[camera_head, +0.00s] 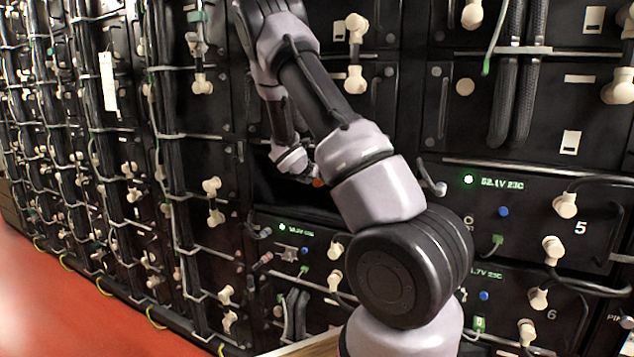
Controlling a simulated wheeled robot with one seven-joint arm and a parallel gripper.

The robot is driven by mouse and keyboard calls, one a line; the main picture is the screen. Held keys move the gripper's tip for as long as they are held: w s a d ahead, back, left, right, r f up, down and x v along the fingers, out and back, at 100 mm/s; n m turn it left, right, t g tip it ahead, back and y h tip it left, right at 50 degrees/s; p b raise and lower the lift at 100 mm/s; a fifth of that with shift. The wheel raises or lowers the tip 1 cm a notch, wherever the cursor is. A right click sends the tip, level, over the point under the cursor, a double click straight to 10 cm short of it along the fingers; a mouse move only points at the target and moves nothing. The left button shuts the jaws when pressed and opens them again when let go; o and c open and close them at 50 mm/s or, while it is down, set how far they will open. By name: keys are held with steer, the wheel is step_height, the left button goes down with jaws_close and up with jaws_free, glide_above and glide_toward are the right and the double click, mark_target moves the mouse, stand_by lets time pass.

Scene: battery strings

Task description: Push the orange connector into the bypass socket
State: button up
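My arm reaches up from the bottom right and bends back down toward the rack in the middle of the head view. My gripper (296,163) is at a dark gap in the battery rack, partly hidden behind my own arm. Its fingers are too small and covered to tell whether they are open or shut. A small orange spot (318,183) shows just right of the gripper, beside my arm; it may be the orange connector, but I cannot tell whether it is held. I cannot make out the bypass socket.
Battery modules with cream plugs (565,205) and black cables fill the rack. A module with a green display (500,184) sits right of my arm; another display (297,229) is below the gripper. A white tag (108,82) hangs at left. The red floor (60,300) is clear.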

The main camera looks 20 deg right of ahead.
steer(key=v, duration=1)
steer(key=shift+s+a+r, duration=0.25)
steer(key=s+r+m+g+y, duration=0.15)
steer(key=s+r+m, duration=0.25)
steer(key=s+m, duration=0.4)
steer(key=s+r+m+g+y, duration=0.1)
steer(key=s+r+m+y, duration=0.2)
steer(key=s+r+m, duration=0.35)
steer(key=s+a+r+m+t+y, duration=0.1)
steer(key=s+a+r+m+y, duration=0.2)
steer(key=s+a+m, duration=0.4)
steer(key=s+a+r+m+t+y, duration=0.2)
steer(key=s+a+m, duration=0.5)
steer(key=s, duration=0.5)
steer(key=shift+r+m+y, duration=0.65)
steer(key=shift+r, duration=0.2)
